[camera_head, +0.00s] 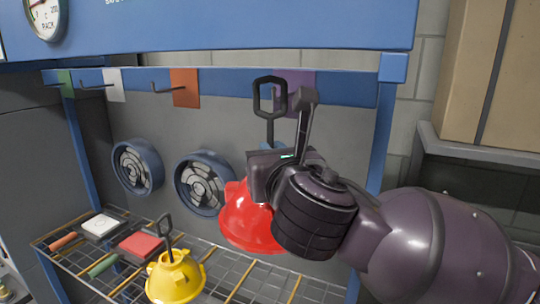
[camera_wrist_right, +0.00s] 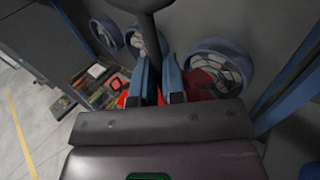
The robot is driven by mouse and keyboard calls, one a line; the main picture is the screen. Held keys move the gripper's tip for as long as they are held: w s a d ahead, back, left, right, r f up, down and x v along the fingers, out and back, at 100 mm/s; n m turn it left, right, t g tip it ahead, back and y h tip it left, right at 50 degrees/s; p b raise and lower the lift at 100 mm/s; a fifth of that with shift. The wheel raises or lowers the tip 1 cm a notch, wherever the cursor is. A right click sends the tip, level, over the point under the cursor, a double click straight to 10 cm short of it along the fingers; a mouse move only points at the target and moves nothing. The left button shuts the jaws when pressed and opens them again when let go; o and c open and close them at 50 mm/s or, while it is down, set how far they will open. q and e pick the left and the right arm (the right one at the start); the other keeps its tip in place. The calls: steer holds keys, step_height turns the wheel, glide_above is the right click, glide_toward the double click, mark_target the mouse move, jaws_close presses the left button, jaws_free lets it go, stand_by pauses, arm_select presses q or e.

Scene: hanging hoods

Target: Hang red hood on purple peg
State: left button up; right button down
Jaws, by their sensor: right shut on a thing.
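The red hood (camera_head: 247,222) hangs below my right gripper (camera_head: 275,160), which is shut on its dark stem. The hood's open black loop handle (camera_head: 270,95) stands upright above the gripper. The purple tag (camera_head: 299,80) is on the blue rail behind the loop and my wrist; its peg is hidden or cannot be told apart. In the head view the loop overlaps the tag's left edge; the gap in depth is unclear. In the right wrist view the stem passes between the fingers (camera_wrist_right: 160,85), with red hood (camera_wrist_right: 124,97) showing beside them. My left gripper is not in view.
Pegs with green (camera_head: 66,83), white (camera_head: 113,85) and orange (camera_head: 185,88) tags line the rail to the left. A yellow hood (camera_head: 175,277) stands on the wire shelf (camera_head: 232,284) below. Round fans (camera_head: 203,182) stick out of the back panel. A blue post (camera_head: 378,140) is at right.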

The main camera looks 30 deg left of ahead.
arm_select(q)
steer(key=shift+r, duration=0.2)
arm_select(e)
steer(key=shift+w+a, duration=0.1)
steer(key=shift+w, duration=1.35)
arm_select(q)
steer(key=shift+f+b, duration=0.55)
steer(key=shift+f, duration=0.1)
arm_select(e)
steer(key=shift+f, duration=1.1)
steer(key=c, duration=1.1)
jaws_free()
steer(key=b+v, duration=0.1)
steer(key=v, duration=0.8)
steer(key=shift+s+d+b, duration=0.3)
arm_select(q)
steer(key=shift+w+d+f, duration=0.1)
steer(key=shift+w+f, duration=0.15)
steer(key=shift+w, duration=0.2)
arm_select(e)
steer(key=shift+s+d, duration=0.35)
